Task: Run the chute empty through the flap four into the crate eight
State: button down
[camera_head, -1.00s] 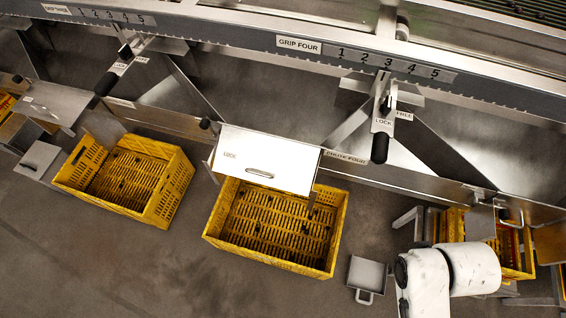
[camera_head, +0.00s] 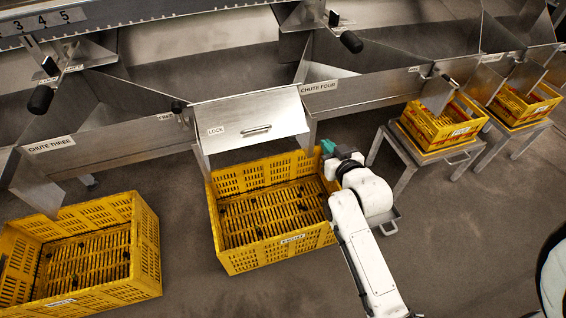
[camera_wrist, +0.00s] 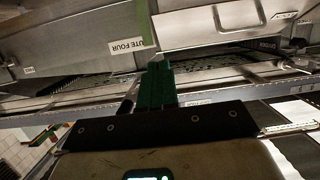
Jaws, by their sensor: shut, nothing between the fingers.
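The metal flap (camera_head: 253,118), with a bar handle and a LOCK mark, slopes down over the back of a yellow slatted crate (camera_head: 222,230). The crate looks empty, and its front label is too small to read. The CHUTE FOUR sign (camera_head: 319,87) is on the sheet metal right of the flap. The chute (camera_head: 350,95) shows bare grey metal where I can see in. My gripper (camera_head: 328,147) has green fingers, shut and empty, near the crate's back right corner and apart from the flap handle. The wrist view shows the fingers (camera_wrist: 157,85) below the sign and a handled panel (camera_wrist: 215,22).
Another yellow crate (camera_head: 150,245) stands at left by the CHUTE THREE sign (camera_head: 52,144). A black-knobbed lever (camera_head: 351,41) hangs above. Open floor lies in front of the crates.

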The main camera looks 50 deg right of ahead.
jog(key=b, duration=0.2)
send_near(305, 129)
jog(key=w+d+r, duration=0.2)
jog(key=w, duration=0.1)
jog(key=shift+w+d+f+b, duration=0.2)
jog(key=shift+w+f, duration=0.1)
jog(key=shift+f, duration=0.3)
jog(key=shift+w+d+f+b, duration=0.2)
jog(key=shift+w+f, duration=0.1)
jog(key=shift+f, duration=0.3)
jog(key=shift+w+d+f+b, duration=0.2)
jog(key=shift+w+f, duration=0.1)
jog(key=shift+f, duration=0.3)
jog(key=shift+f, duration=0.15)
